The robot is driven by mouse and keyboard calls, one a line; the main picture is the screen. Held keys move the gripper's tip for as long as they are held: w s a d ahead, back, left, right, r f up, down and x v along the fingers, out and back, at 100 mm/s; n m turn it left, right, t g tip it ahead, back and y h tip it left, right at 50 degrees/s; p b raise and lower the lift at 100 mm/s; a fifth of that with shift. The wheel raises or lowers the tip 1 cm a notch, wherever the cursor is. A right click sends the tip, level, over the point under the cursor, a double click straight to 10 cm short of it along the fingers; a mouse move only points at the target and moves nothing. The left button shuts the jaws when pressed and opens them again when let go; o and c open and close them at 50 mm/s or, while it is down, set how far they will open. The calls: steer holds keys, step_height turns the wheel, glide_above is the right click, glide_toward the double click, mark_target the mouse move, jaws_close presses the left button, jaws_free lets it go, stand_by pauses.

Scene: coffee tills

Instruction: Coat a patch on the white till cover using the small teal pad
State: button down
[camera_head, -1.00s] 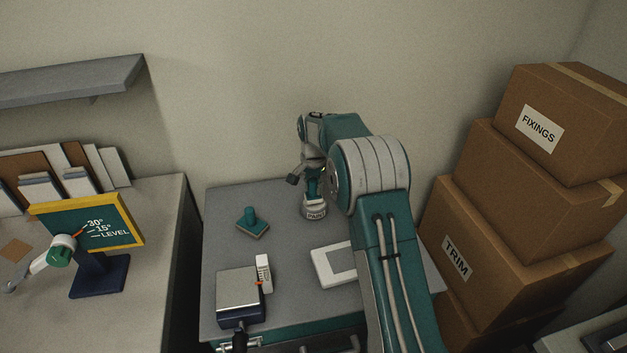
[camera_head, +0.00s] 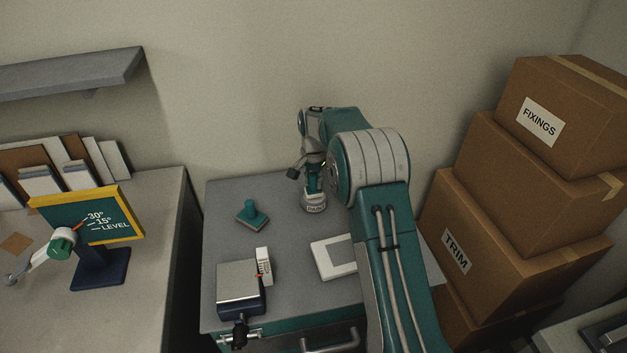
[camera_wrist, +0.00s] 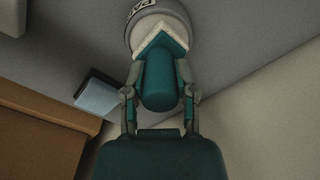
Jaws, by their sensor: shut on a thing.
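My gripper (camera_wrist: 160,92) is shut on the teal handle of a small pad (camera_wrist: 160,75) with a pale edge. In the wrist view the pad overlaps the mouth of the grey-white paint pot (camera_wrist: 148,12); I cannot tell whether it touches paint. In the head view the pot (camera_head: 314,204) stands toward the back of the grey table, below my gripper (camera_head: 312,178). The white till cover (camera_head: 322,264), with a grey rectangular patch, lies flat nearer the front, partly behind my arm. A second teal pad (camera_head: 251,215) with an upright handle lies left of the pot.
A silver-topped device (camera_head: 239,281) with a small white block (camera_head: 264,262) beside it sits at the table's front left. Stacked cardboard boxes (camera_head: 520,190) stand to the right. The table's middle is clear.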

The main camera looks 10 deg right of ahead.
mark_target(314, 174)
steer(key=shift+f, duration=0.45)
stand_by(1.1)
steer(key=shift+r, duration=0.1)
steer(key=shift+r, duration=3.5)
